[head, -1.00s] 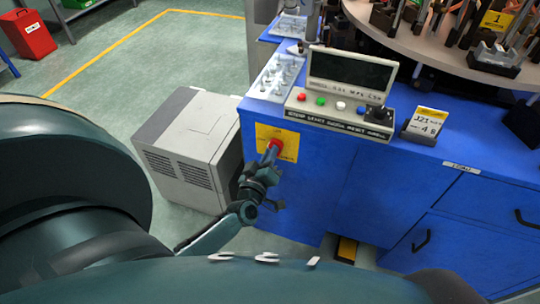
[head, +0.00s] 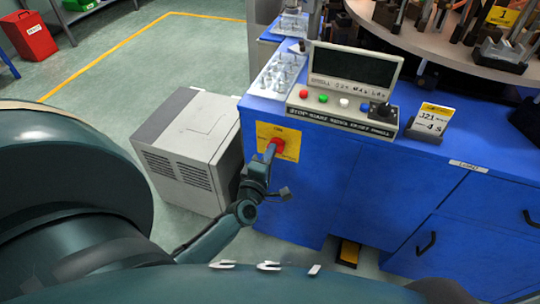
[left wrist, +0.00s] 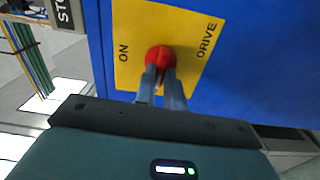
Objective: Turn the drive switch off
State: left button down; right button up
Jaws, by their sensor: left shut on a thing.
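The drive switch is a red knob (head: 275,146) on a yellow plate (head: 291,143) on the front of the blue cabinet, near its left corner. In the left wrist view the red knob (left wrist: 160,58) shows between my fingertips, and the yellow plate (left wrist: 196,20) reads "ON" on the left and "DRIVE" on the right. My left gripper (head: 269,153) is shut on the red knob; its fingers also show in the left wrist view (left wrist: 161,80). The fingers hide part of the knob, so I cannot tell its setting. My right gripper is not in view.
A control box (head: 342,118) with coloured buttons and a dark screen stands on the blue cabinet (head: 310,190). A grey box (head: 190,148) stands on the floor left of the cabinet. A yellow pedal (head: 348,252) is below. Open floor lies at the upper left.

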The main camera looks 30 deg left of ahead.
pick_arm(q)
jog(key=shift+n, duration=0.4)
jog(key=shift+r, duration=0.1)
jog(key=c, duration=1.5)
grip_release()
jog(key=v, duration=1.3)
jog(key=shift+d, duration=0.1)
